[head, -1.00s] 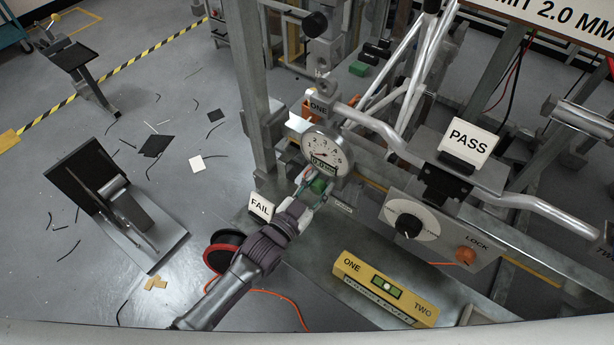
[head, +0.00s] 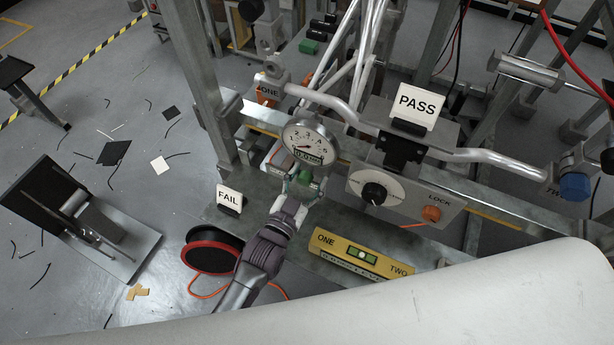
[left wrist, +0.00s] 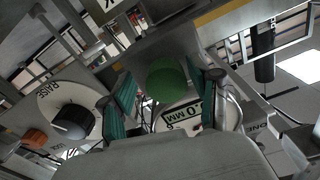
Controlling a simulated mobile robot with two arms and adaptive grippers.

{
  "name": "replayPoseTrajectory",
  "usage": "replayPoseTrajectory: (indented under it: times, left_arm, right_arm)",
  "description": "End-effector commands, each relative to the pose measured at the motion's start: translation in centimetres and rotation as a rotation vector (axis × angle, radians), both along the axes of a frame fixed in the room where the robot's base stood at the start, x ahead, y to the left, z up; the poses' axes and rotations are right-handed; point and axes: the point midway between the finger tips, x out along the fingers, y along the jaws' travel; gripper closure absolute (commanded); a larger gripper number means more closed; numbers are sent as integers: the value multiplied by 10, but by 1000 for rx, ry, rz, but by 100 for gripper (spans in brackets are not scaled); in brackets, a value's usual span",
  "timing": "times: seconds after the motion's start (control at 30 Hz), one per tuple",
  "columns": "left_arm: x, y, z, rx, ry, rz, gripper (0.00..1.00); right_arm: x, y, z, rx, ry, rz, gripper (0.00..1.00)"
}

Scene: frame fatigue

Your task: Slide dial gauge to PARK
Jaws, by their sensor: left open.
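The dial gauge (head: 310,138) is a round white dial with a digital readout, upright below the bent grey handlebar in the head view. Part of its face with "MM" shows upside down in the left wrist view (left wrist: 188,117). A green round knob (left wrist: 167,80) sits just below the gauge. My left gripper (head: 304,184) is at this knob, under the gauge. Its teal fingers (left wrist: 164,98) are open, one on each side of the knob. I cannot tell whether they touch it. No PARK mark is readable. My right gripper is not in view.
A control plate with a black dial (head: 373,193) and an orange LOCK knob (head: 431,213) is right of the gauge. FAIL (head: 229,198) and PASS (head: 416,106) cards stand on either side. A yellow level (head: 362,254) lies in front. A red-rimmed black disc (head: 212,252) is near my left arm.

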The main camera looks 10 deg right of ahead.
Motion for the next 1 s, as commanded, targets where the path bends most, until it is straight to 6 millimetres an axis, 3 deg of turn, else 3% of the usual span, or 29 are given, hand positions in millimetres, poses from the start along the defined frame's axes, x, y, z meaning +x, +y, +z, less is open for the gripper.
replayPoseTrajectory:
  times: [0.27, 0.7, 1.0]
  left_arm:
    - [-13, 11, -1, 2, 1, 1, 38]
    - [-84, 61, -1, 2, 1, -1, 38]
    - [-98, 70, 0, 0, -1, -1, 38]
  right_arm:
    - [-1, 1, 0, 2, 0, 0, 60]
    - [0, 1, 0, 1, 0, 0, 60]
    - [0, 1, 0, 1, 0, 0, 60]
